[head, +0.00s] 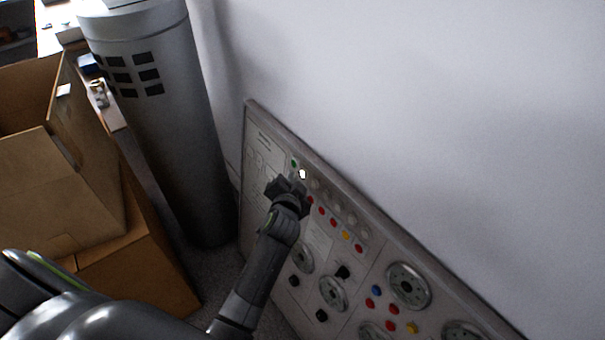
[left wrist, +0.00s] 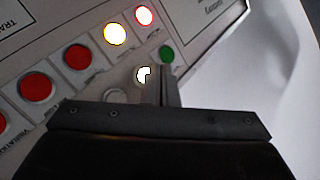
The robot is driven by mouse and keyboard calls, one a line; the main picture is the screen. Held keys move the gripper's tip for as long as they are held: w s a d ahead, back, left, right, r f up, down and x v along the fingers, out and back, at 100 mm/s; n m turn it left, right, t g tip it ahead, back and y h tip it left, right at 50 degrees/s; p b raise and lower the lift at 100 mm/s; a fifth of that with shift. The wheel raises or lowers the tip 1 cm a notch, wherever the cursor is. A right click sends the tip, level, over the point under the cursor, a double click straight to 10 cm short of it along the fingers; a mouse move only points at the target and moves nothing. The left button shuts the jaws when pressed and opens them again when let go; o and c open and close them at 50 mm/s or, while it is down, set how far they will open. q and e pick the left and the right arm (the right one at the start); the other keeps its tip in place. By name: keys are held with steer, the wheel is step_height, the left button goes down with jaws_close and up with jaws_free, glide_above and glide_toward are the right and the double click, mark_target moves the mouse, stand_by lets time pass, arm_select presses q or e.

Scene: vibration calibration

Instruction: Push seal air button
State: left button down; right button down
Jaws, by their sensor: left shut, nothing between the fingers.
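The control panel (head: 262,140) leans at the wall with rows of coloured buttons. My left gripper (head: 294,178) is shut and empty, with its fingertips at the upper left end of the button rows. In the left wrist view its closed fingers (left wrist: 162,82) partly cover a lit white button (left wrist: 141,75). A green button (left wrist: 167,54) is just beyond the fingertips. Lit yellow-white (left wrist: 115,34) and red (left wrist: 144,15) buttons are in the neighbouring row. I cannot read which button is labelled seal air, nor tell whether the fingertips touch one. My right gripper is not in view.
Cardboard boxes (head: 60,185) stand at the left. A grey cylinder (head: 165,110) stands between them and the panel. Several dials (head: 408,286) and more buttons fill the panel's lower right. The white wall (head: 430,110) behind is bare.

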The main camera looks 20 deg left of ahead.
arm_select(q)
steer(key=shift+w, duration=0.1)
stand_by(0.4)
steer(key=shift+w+d+f, duration=0.1)
steer(key=shift+w+d, duration=0.15)
steer(key=shift+w, duration=0.05)
steer(key=shift+w+d+b, duration=0.2)
steer(key=shift+w+b, duration=0.1)
steer(key=shift+b, duration=0.1)
stand_by(0.5)
steer(key=shift+s, duration=0.1)
stand_by(0.4)
steer(key=shift+s+a+p, duration=0.4)
steer(key=shift+s+p, duration=0.2)
steer(key=shift+p, duration=0.05)
steer(key=s+p, duration=0.1)
steer(key=s+a+r+p, duration=0.1)
steer(key=s+a+p, duration=0.1)
steer(key=s, duration=0.1)
steer(key=shift+s+a+r, duration=0.1)
steer(key=shift+a+r, duration=0.05)
steer(key=shift+a, duration=0.1)
